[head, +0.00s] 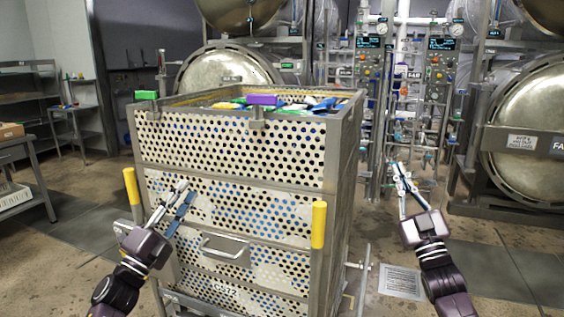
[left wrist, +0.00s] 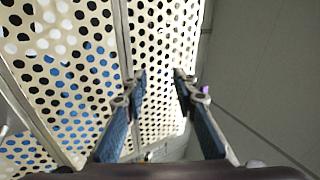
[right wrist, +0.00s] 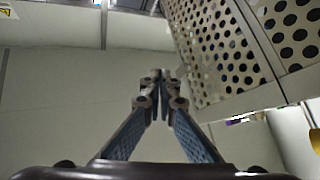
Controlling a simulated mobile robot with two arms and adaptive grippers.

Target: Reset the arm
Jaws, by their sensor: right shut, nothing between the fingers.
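My left gripper (head: 185,189) is in front of the perforated panel of a large metal basket cart (head: 240,155). In the left wrist view (left wrist: 159,78) its fingers stand apart with nothing between them, and the panel fills the left and middle background. My right gripper (head: 398,168) is raised to the right of the cart, apart from it. In the right wrist view (right wrist: 162,80) its fingertips meet with nothing between them. The cart's perforated side shows there at upper right.
The cart has yellow posts (head: 319,225) at its front and a drawer-like handle (head: 225,247). A purple block (head: 262,99) and a green block (head: 146,95) sit at its top rim. Round autoclave doors (head: 525,125) and valve piping stand behind. Floor is open right of the cart.

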